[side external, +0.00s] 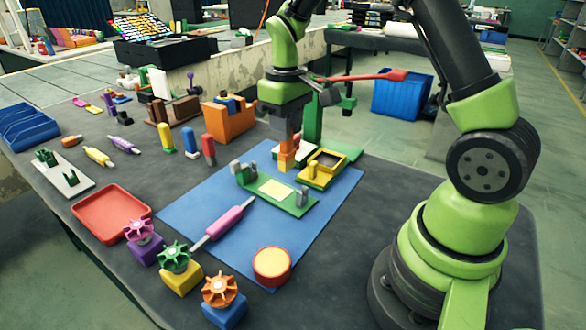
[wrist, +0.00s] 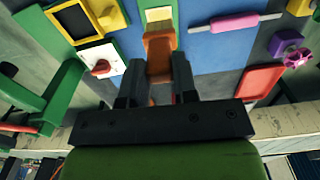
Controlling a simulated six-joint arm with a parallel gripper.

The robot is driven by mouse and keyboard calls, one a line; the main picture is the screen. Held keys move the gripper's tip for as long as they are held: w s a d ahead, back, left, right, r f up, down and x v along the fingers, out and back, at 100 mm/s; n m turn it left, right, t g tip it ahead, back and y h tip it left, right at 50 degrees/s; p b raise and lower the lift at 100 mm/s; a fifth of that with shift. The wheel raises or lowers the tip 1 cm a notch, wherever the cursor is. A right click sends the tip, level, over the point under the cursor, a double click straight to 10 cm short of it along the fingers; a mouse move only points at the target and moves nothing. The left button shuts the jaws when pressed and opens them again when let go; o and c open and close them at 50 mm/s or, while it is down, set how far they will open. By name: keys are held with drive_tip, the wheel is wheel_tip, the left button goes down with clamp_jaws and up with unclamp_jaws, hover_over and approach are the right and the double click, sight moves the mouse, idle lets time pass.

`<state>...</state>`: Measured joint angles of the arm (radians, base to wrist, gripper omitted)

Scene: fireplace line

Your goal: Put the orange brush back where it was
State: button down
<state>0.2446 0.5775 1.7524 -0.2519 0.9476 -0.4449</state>
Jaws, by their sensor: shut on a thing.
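My gripper (side external: 284,128) points down over the far side of the blue mat (side external: 190,207). It is shut on the orange brush (side external: 287,158), which shows below the fingers as a small blocky orange piece. In the wrist view the brush (wrist: 159,52) sits between the two fingers (wrist: 158,72). Beyond it lies the green board with a pale yellow patch (wrist: 159,14). In the side view this green board (side external: 270,203) lies just in front of the brush, with grey posts at its ends. I cannot tell whether the brush touches anything below.
A yellow-framed tray (side external: 345,177) lies right of the brush. A green stand (side external: 313,122) carrying a red-ended bar (side external: 392,75) rises behind it. An orange block (side external: 228,121) stands behind to the left. A pink roller (side external: 224,221) lies in front. The mat's left part is clear.

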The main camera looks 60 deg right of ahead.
drive_tip(key=s+a+n, duration=0.3)
drive_tip(key=s+a, duration=0.4)
drive_tip(key=s, duration=0.1)
drive_tip(key=shift+s+a+f+n, duration=0.15)
drive_tip(key=shift+s+a+n, duration=0.05)
drive_tip(key=shift+a+n, duration=0.15)
wheel_tip(320, 180, down, 8)
drive_tip(key=shift+r, duration=0.25)
drive_tip(key=shift+f, duration=0.65)
idle(0.3)
drive_tip(key=c, duration=1.2)
unclamp_jaws()
drive_tip(key=o, duration=0.5)
